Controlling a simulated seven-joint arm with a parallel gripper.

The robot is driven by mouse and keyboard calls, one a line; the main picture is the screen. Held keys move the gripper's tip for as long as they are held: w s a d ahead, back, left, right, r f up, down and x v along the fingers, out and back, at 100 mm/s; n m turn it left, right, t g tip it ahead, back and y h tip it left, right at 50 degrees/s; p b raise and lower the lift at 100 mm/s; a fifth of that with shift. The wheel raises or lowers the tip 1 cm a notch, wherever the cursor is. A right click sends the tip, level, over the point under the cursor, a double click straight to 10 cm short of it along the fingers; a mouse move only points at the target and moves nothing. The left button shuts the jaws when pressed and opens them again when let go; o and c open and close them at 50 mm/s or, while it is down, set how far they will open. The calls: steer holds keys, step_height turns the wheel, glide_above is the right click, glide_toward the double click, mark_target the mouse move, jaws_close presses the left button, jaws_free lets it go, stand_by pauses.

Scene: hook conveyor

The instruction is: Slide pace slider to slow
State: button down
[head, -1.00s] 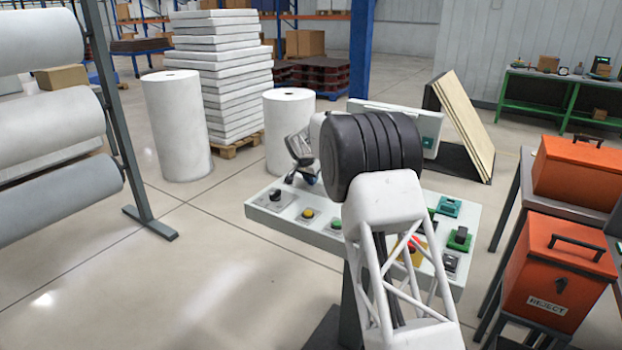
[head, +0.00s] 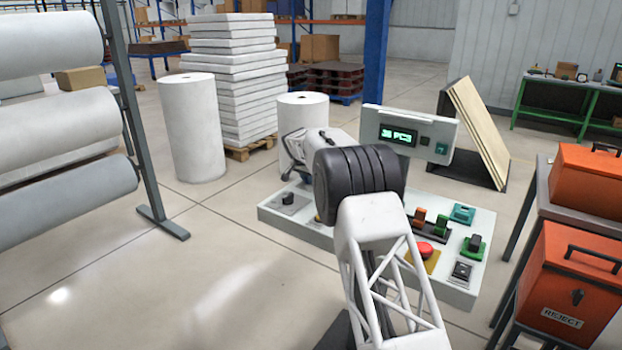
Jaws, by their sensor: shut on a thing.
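On the panel's right half, an orange handle (head: 420,216) and a green handle (head: 441,223) stand side by side on a dark base. I can read no pace or slow label, and cannot tell which control is the pace slider. My gripper is well left of both handles.
A display (head: 398,135) reading about "36 PCS" stands behind the panel. A black knob (head: 288,198), a red stop button (head: 423,249), a green-based dark switch (head: 474,243) and a black rocker (head: 462,270) are on the panel. Orange reject box (head: 560,285) stands at right.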

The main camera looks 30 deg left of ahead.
steer(key=shift+a+r, duration=0.15)
steer(key=shift+r, duration=0.05)
steer(key=c, duration=1.2)
jaws_free()
steer(key=shift+o, duration=1.2)
steer(key=shift+f, duration=0.1)
steer(key=shift+s, duration=0.1)
steer(key=v, duration=0.7)
steer(key=shift+r, duration=0.3)
steer(key=shift+s+r, duration=0.1)
